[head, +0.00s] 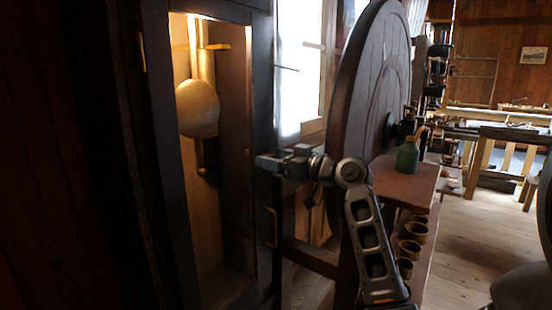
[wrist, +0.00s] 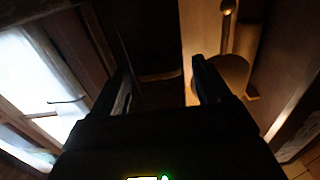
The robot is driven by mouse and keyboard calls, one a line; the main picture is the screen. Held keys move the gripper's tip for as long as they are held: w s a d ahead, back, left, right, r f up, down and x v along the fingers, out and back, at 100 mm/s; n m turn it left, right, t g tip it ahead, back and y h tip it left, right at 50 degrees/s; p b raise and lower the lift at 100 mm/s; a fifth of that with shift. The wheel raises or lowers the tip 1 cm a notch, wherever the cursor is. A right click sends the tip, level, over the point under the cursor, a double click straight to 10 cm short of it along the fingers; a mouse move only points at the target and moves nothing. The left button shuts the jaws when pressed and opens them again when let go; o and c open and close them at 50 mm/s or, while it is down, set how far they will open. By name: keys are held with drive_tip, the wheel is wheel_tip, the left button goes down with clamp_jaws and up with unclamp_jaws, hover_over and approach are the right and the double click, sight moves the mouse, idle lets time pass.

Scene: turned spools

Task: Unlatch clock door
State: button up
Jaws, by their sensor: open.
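The tall dark clock case stands at the left in the head view, with its narrow glazed door (head: 252,110) closed. Behind the glass hang the pendulum rod and round bob (head: 198,108). A curved brass handle (head: 271,228) sits low on the door's right side. My gripper (head: 268,162) is open at the door's right edge, above that handle. In the wrist view my gripper (wrist: 161,72) has both fingers apart toward the dark door frame, with a dim curved bar (wrist: 160,76) between them in the picture. I cannot tell whether anything touches. No latch is clearly seen.
A large wooden wheel (head: 365,90) stands close right of my gripper. A bench (head: 405,180) carries a green bottle (head: 407,156), with several cups (head: 411,249) below. A bright window (head: 300,60) is behind. A thin dark bar (head: 287,68) crosses it. Open floor lies at right.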

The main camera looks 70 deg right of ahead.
drive_tip(key=c, duration=1)
drive_tip(key=shift+c, duration=0.2)
drive_tip(key=shift+m, duration=0.3)
drive_tip(key=m+p, duration=1)
drive_tip(key=m, duration=0.3)
drive_tip(key=shift+r, duration=0.2)
drive_tip(key=shift+f+m+p, duration=0.2)
drive_tip(key=shift+m+p, duration=1.4)
drive_tip(key=shift+m, duration=0.5)
